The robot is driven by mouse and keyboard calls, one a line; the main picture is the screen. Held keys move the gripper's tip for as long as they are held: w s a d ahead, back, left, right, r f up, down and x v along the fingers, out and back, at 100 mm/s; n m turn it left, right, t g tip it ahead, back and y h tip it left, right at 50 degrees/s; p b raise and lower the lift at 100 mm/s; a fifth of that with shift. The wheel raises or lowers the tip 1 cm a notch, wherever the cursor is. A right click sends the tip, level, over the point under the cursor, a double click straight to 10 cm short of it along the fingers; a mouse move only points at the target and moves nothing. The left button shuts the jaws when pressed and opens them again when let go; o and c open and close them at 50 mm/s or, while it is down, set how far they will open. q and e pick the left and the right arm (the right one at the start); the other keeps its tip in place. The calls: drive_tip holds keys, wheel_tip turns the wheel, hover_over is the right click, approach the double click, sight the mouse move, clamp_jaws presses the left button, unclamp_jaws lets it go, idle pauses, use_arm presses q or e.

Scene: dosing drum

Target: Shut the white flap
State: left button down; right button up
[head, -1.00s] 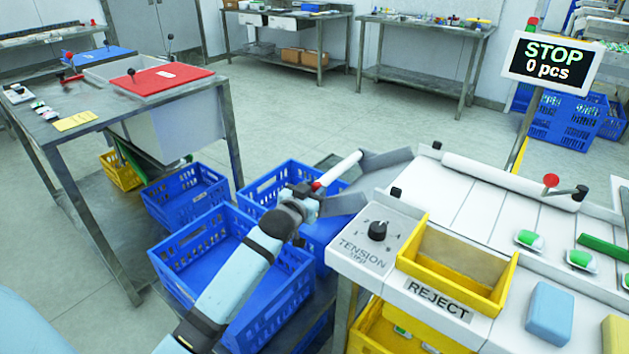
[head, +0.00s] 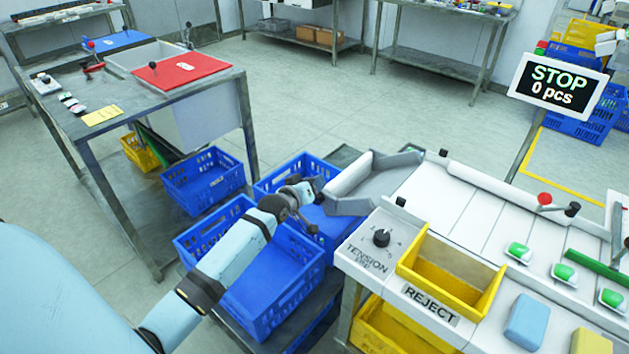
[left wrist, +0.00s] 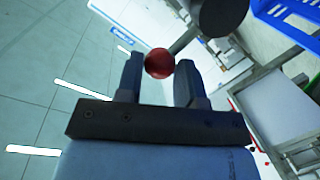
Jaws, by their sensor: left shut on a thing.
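The white flap (head: 349,176) stands across the outer end of the grey chute (head: 385,183), its broad face showing in the head view. My left gripper (head: 317,185) is at the flap's near left side, over the blue crates. In the left wrist view a red ball knob (left wrist: 158,63) sits between the two fingers of my left gripper (left wrist: 159,72), which is shut on it. In the head view the knob is hidden by the gripper. I cannot tell whether the flap touches the chute along its whole edge. My right gripper is not in view.
Blue crates (head: 262,318) stand below my left arm. The tension dial (head: 381,238) and yellow reject bin (head: 487,303) are right of the chute. A sign (head: 558,84) reads STOP, 0 pcs. A table with a red lid (head: 172,75) stands at left.

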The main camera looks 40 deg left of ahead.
use_arm(q)
drive_tip(key=shift+d+f, duration=0.1)
drive_tip(key=shift+d, duration=0.1)
idle(0.3)
drive_tip(key=c, duration=0.9)
unclamp_jaws()
drive_tip(key=shift+o, duration=0.6)
drive_tip(key=shift+w, duration=0.2)
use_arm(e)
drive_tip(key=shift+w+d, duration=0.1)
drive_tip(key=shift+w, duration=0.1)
use_arm(q)
drive_tip(key=shift+s+a, duration=0.1)
drive_tip(key=shift+s, duration=0.05)
drive_tip(key=s+r+p, duration=0.1)
drive_tip(key=s+r, duration=0.1)
drive_tip(key=s, duration=1.1)
drive_tip(key=shift+s+r, duration=0.2)
drive_tip(key=shift+r, duration=0.1)
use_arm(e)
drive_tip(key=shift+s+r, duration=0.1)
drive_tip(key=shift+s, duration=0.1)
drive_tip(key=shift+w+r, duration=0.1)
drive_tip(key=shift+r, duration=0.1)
